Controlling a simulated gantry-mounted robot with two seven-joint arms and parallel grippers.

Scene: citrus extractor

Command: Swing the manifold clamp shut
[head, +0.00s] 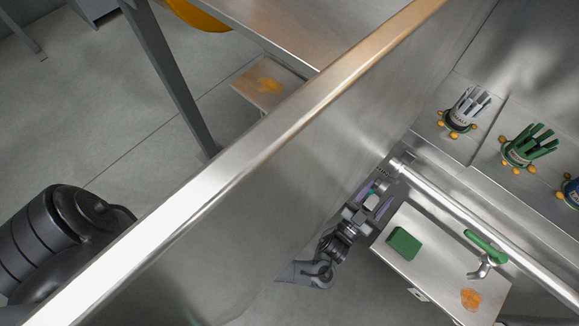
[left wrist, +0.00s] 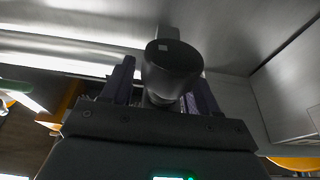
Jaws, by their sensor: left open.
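A bright metal manifold pipe (head: 480,220) runs diagonally along the right side in the head view. A green-handled metal fitting (head: 485,247) sits below it; I cannot tell if this is the manifold clamp. My left gripper (head: 376,196) is open, near the pipe's upper left end and apart from the green handle. In the left wrist view, its two fingers (left wrist: 162,88) stand on either side of a dark round-ended piece (left wrist: 172,65). I cannot tell whether they touch it. My right gripper is not in view.
A tall steel wall (head: 270,140) crosses the head view and hides part of my arm. A steel surface (head: 435,262) holds a green block (head: 404,243) and an orange smear (head: 470,299). Grey (head: 466,112) and green (head: 524,146) finger-like cups stand at the upper right.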

